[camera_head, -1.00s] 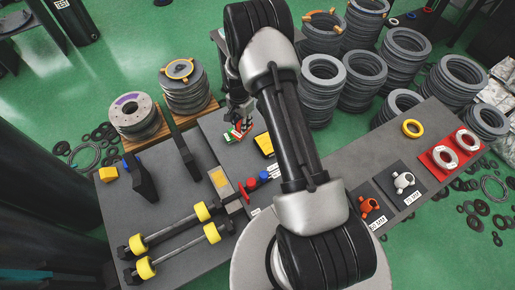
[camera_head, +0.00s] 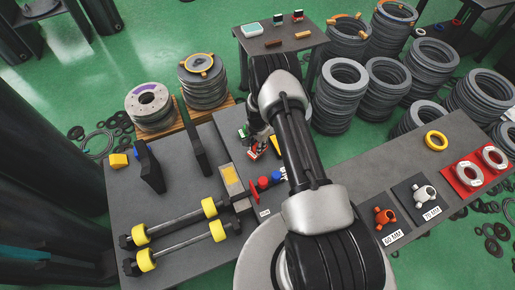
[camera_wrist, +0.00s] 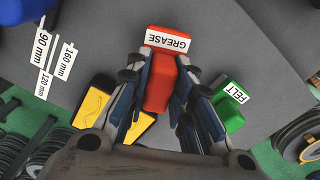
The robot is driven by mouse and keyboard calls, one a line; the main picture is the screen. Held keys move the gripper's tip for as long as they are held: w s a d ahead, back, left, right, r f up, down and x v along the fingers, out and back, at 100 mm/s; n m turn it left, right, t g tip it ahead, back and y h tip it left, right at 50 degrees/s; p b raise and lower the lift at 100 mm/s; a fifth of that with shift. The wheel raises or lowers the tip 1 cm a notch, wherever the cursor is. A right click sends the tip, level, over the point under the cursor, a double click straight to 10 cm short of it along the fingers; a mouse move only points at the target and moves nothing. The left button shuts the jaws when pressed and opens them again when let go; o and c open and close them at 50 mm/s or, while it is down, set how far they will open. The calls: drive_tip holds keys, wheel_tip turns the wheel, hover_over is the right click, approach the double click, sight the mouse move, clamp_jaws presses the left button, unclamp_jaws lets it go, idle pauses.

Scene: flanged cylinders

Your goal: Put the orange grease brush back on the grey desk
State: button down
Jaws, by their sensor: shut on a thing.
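The grease brush (camera_wrist: 160,85) is orange-red with a white GREASE label, in the middle of the wrist view. My gripper (camera_wrist: 158,88) has its fingers closed on both sides of the brush. In the head view the brush (camera_head: 257,152) shows small under my gripper (camera_head: 259,135), partly hidden by my arm. The grey desk (camera_head: 185,180) lies below them. I cannot tell whether the brush touches its top.
A green FELT-labelled object (camera_wrist: 230,118) lies right of the fingers, and a yellow and black object (camera_wrist: 95,103) lies left. Red and blue round pieces (camera_head: 264,182) stand nearby on the desk. A small dark table (camera_head: 280,42) stands at the back. Tall ring stacks (camera_head: 340,95) stand behind the desk.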

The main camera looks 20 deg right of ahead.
drive_tip(key=shift+f, duration=0.65)
drive_tip(key=shift+f, duration=0.1)
drive_tip(key=c, duration=1.4)
unclamp_jaws()
